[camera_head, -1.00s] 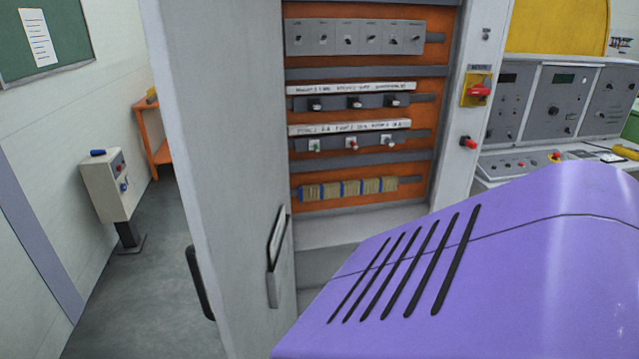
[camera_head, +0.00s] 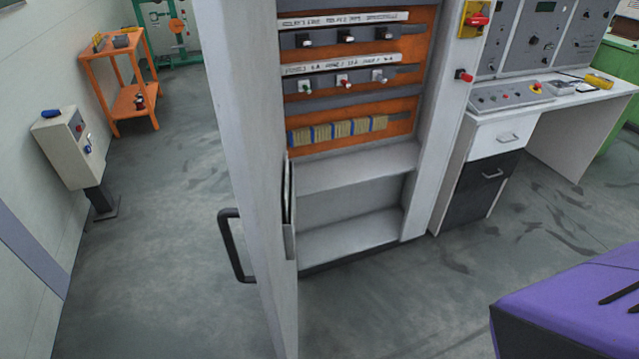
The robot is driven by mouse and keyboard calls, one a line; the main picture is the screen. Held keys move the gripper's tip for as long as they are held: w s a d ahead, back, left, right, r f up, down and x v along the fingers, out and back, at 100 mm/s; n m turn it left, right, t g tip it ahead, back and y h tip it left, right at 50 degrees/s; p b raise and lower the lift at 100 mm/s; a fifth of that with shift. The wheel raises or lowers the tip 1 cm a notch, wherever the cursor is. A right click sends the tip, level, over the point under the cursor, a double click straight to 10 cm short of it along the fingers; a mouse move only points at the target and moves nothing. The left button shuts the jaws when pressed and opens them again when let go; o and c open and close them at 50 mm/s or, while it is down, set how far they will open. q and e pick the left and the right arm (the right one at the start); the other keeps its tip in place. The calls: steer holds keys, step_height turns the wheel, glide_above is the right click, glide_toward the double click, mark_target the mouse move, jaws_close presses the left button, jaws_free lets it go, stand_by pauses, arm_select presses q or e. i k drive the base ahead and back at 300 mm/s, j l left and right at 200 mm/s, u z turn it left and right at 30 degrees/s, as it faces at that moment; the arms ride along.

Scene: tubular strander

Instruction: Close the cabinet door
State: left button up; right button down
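The cabinet door (camera_head: 240,140) stands wide open, seen nearly edge-on, swung out toward me on the left side of the cabinet. Its black handle (camera_head: 235,246) sticks out on the door's left, outer face. A document pocket (camera_head: 289,210) is on its inner face. The open cabinet (camera_head: 357,172) shows orange panels with switches, terminal blocks and an empty lower shelf. Neither gripper shows in this view.
A purple machine cover (camera_head: 575,310) fills the lower right corner. A control desk (camera_head: 520,120) with drawers stands right of the cabinet. A grey pedestal box (camera_head: 75,148) and an orange cart (camera_head: 118,85) are at left. The floor left of the door is clear.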

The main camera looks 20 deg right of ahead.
mark_target(238, 39)
steer(key=i+j+z, duration=0.15)
steer(key=z, duration=0.15)
steer(key=i+j+z, duration=0.15)
steer(key=j+z, duration=0.5)
steer(key=k+j+z, duration=0.15)
steer(key=k+j, duration=0.15)
steer(key=k, duration=0.15)
